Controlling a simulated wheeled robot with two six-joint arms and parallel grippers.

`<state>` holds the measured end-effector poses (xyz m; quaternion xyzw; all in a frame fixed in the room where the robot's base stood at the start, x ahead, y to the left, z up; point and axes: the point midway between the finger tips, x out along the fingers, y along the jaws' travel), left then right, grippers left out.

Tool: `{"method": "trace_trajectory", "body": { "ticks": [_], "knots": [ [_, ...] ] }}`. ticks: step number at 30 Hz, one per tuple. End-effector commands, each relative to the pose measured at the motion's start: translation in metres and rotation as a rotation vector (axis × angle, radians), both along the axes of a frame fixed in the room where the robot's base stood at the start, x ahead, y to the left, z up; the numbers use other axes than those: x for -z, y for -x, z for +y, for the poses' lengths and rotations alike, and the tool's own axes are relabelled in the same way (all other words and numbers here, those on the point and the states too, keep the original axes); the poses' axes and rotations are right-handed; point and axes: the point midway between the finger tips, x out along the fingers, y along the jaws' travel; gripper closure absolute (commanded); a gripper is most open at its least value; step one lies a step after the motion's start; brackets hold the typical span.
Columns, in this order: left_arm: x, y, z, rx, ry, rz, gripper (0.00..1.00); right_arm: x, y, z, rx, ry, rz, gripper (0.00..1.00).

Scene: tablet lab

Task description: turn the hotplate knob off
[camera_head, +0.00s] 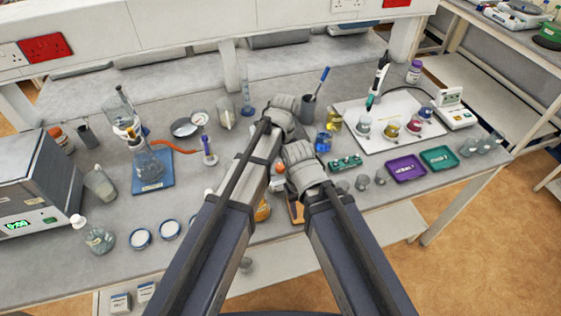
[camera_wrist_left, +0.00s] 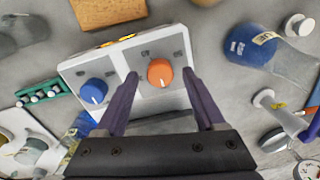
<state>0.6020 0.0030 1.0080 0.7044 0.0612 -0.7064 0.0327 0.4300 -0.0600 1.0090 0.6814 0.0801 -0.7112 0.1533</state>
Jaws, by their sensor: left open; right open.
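In the left wrist view a white hotplate control panel (camera_wrist_left: 126,56) carries an orange knob (camera_wrist_left: 160,72) and a blue knob (camera_wrist_left: 93,91). Each knob has a white pointer mark, and small dark markings are printed near them, too small to read. My left gripper (camera_wrist_left: 160,84) is open, with one finger on each side of the orange knob; I cannot tell whether they touch it. In the head view my left gripper (camera_head: 283,112) is the higher one, and my right gripper (camera_head: 298,156) is just below it. My arms hide most of the panel there, and the right fingertips are not clear.
A blue-liquid flask (camera_wrist_left: 250,46), a brown block (camera_wrist_left: 108,12) and a teal rack (camera_wrist_left: 42,95) stand around the panel. The head view also shows a flask on a blue plate (camera_head: 152,185), a white tray (camera_head: 380,125) with bottles, and purple (camera_head: 405,168) and green trays (camera_head: 439,159).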

Motion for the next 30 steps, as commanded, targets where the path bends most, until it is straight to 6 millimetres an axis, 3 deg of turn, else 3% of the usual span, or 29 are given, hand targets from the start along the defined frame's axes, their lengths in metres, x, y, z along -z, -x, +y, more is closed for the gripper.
{"method": "trace_trajectory", "body": {
  "ticks": [15,30],
  "knots": [
    [-0.066,0.0,-0.003,0.0,0.0,0.0,0.29,-0.067,0.0,0.0,0.005,-0.001,0.0,0.5],
    [-0.071,0.0,-0.003,0.0,0.0,0.0,0.29,-0.071,0.0,0.0,0.008,-0.002,0.0,0.5]
  ]
}}
